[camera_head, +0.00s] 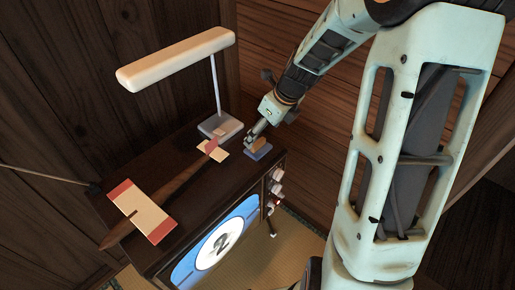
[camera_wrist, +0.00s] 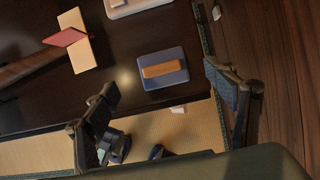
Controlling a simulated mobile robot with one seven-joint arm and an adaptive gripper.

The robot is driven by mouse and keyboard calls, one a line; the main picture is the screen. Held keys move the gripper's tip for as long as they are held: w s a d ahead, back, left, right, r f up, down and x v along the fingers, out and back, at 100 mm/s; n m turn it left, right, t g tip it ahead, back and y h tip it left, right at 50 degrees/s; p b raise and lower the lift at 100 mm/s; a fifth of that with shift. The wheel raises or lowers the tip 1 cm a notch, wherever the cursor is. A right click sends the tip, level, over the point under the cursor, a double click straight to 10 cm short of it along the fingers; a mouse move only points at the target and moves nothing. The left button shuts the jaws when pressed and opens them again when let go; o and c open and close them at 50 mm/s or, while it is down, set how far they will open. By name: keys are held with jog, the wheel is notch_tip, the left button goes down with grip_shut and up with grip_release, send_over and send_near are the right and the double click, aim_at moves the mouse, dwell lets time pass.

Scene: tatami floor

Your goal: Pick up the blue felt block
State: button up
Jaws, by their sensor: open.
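The blue felt block (camera_head: 262,155) lies flat near the right edge of the dark cabinet top, with a tan-brown bar on its upper face. In the wrist view the blue felt block (camera_wrist: 146,57) shows between the fingers and a little ahead of them, its brown bar (camera_wrist: 164,69) lying across it. My gripper (camera_head: 250,139) is just beside and above the block in the head view. In the wrist view my gripper (camera_wrist: 162,80) is open, fingers wide apart on either side of the block, with nothing held. Whether either finger touches it cannot be told.
A white desk lamp (camera_head: 175,59) stands behind, its base (camera_head: 220,127) left of the block. A wooden wall (camera_head: 300,165) is close on the right.

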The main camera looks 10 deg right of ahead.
aim_at(259, 142)
jog(key=x, duration=0.3)
jog(key=b+x, duration=0.1)
jog(key=x, duration=0.3)
jog(key=shift+s+d+b, duration=0.2)
jog(key=shift+b, duration=0.1)
jog(key=c, duration=1.2)
